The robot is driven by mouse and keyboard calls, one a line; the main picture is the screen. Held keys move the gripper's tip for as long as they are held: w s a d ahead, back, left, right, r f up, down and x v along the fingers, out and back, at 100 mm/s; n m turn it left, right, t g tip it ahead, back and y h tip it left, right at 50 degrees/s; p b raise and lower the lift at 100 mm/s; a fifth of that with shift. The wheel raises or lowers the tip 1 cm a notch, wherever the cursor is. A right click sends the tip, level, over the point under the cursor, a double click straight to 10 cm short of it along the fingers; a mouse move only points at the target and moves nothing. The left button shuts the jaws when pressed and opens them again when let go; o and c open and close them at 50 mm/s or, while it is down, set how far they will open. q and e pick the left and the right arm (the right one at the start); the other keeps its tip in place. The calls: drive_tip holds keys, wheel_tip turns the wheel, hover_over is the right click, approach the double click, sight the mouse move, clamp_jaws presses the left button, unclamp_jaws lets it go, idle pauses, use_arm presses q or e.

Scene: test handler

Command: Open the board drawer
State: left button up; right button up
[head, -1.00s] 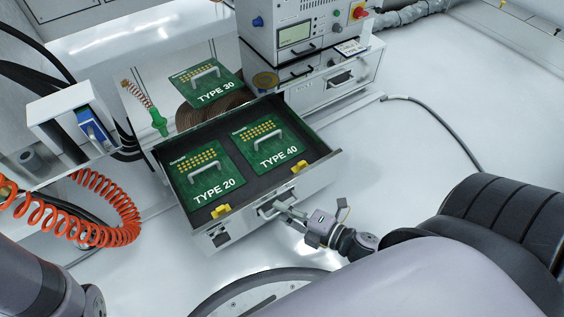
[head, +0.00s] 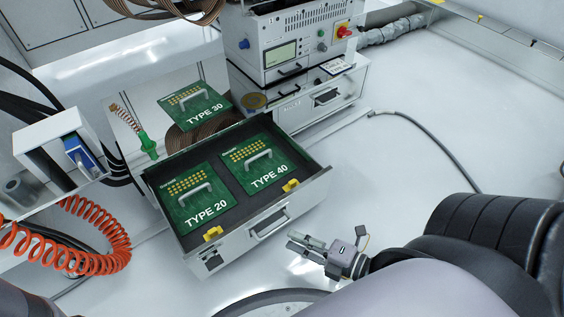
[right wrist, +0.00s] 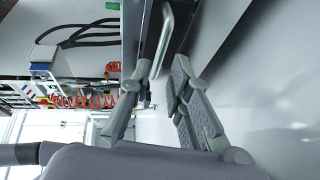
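The board drawer (head: 241,236) stands pulled out, its open top showing a dark lining. Inside lie two green boards, TYPE 20 (head: 185,212) on the left and TYPE 40 (head: 274,174) on the right. The drawer's bar handle (head: 271,228) is on its front face. My right gripper (head: 299,243) is just in front and to the right of the handle, apart from it. In the right wrist view its two fingers (right wrist: 160,95) are spread with nothing between them, and the handle (right wrist: 172,45) shows beyond them. My left gripper is not in view.
A TYPE 30 board (head: 195,107) lies behind the drawer. A closed lower drawer unit (head: 320,105) under an instrument (head: 290,50) stands behind right. A blue-tool holder (head: 60,150) and a coiled orange hose (head: 95,245) are at left. The floor at right is clear except for a cable (head: 440,150).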

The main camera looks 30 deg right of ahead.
drive_tip(key=shift+v, duration=2.6)
drive_tip(key=shift+a+r, duration=0.1)
